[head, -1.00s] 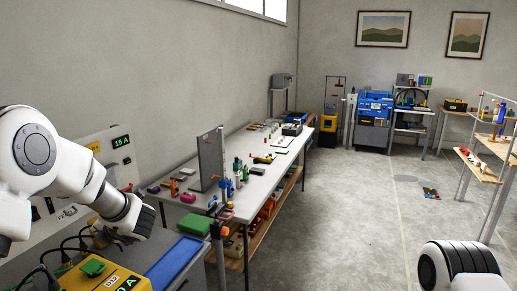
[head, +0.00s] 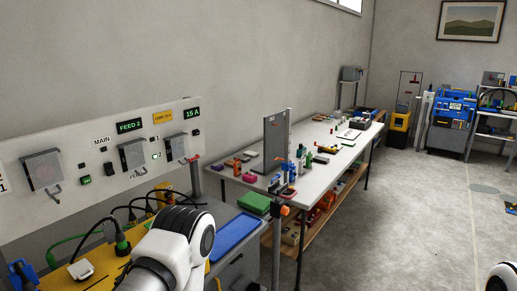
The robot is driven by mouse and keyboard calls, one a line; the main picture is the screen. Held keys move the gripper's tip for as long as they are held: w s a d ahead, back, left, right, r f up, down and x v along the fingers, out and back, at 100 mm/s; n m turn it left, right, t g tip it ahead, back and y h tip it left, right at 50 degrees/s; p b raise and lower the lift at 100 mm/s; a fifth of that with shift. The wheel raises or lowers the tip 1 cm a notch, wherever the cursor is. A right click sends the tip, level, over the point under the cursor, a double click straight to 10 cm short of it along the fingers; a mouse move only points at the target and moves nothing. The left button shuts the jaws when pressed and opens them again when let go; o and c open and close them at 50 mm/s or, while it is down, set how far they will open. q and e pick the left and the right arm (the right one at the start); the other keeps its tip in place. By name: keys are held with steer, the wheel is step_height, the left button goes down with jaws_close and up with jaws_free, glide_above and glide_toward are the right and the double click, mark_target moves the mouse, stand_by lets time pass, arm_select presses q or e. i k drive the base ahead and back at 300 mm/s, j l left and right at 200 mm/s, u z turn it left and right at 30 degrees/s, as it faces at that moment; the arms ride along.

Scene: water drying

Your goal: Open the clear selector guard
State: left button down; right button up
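A pale control panel (head: 80,205) stands along the wall at the left of the head view. It carries several grey boxes with bent handles: one at the left (head: 43,170), one in the middle (head: 133,155) and one at the right (head: 176,148). Labels on it read FEED 2, MAIN and 15 A. I cannot make out which part is the clear selector guard or whether a cover is open. My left arm rises at the bottom centre, in front of the yellow unit; its gripper does not show. Only a bit of my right arm shows at the bottom right corner.
A yellow unit (head: 95,270) with black and green cables stands below the panel. A blue tray (head: 235,236) lies to its right. A long white workbench (head: 225,178) with an upright grey board (head: 276,140) and small items follows. Open floor lies to the right.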

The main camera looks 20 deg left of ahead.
mark_target(136, 170)
steer(key=u, duration=1.35)
steer(key=j+z, duration=0.15)
steer(key=k+l, duration=0.05)
